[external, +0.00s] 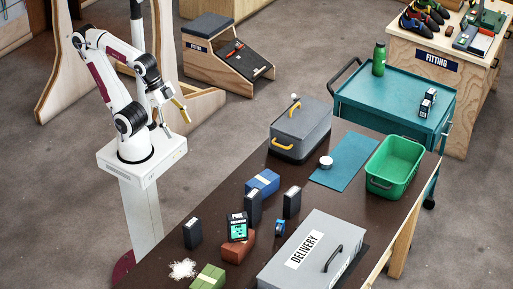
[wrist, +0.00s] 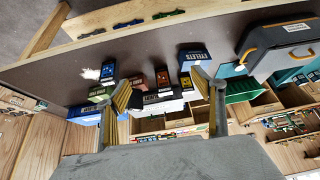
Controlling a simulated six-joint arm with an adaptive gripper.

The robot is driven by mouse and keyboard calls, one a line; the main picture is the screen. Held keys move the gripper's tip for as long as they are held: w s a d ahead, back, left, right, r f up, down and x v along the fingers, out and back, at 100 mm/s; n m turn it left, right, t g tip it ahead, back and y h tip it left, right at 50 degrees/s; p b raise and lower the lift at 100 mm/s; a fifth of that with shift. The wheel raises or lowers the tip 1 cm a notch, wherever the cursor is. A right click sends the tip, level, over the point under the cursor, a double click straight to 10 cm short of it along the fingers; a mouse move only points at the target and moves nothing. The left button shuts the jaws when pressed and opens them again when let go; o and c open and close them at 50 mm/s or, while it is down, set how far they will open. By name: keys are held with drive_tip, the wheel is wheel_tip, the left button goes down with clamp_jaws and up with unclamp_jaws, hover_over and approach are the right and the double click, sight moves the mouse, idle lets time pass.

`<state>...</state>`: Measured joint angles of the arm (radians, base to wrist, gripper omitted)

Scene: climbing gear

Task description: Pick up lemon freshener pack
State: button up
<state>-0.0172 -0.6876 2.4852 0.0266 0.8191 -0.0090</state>
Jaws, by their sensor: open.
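Several dark upright packs stand on the brown table. In the external view they include a left pack (external: 192,233), a middle pack (external: 253,207) and a right pack (external: 291,202); a teal-labelled pack (external: 238,228) is by a red-brown block. In the wrist view, packs show a blue label (wrist: 107,69), an orange-red label (wrist: 162,77) and a small yellowish label (wrist: 186,81). The lettering is too small to tell which is lemon. My gripper (external: 174,116) is open and empty, high up left of the table and apart from the packs; its spread fingers also show in the wrist view (wrist: 165,100).
A blue block (external: 262,183), red-brown block (external: 238,247) and green block (external: 208,278) lie near the packs. A grey delivery box (external: 325,235), grey lidded case (external: 301,125) and green bin (external: 394,165) stand around them. A blue mat (external: 343,175) holds a white roll.

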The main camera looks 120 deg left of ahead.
drive_tip(key=w+a+f+t, duration=0.1)
drive_tip(key=w+a, duration=0.2)
drive_tip(key=w, duration=0.6)
drive_tip(key=w+a+f+t+y, duration=0.1)
drive_tip(key=w+a+f+t, duration=0.15)
drive_tip(key=w, duration=0.55)
drive_tip(key=w+a+f, duration=0.1)
drive_tip(key=w+a, duration=0.3)
drive_tip(key=w, duration=0.5)
drive_tip(key=w+a+f+m+t, duration=0.1)
drive_tip(key=w+f+t, duration=0.1)
drive_tip(key=w+f, duration=0.4)
drive_tip(key=t+h, duration=0.2)
approach(293, 191)
drive_tip(key=w, duration=0.2)
drive_tip(key=shift+f+h, duration=0.4)
drive_tip(key=shift+f, duration=0.3)
drive_tip(key=shift+x, duration=1.3)
drive_tip(key=shift+x, duration=2.6)
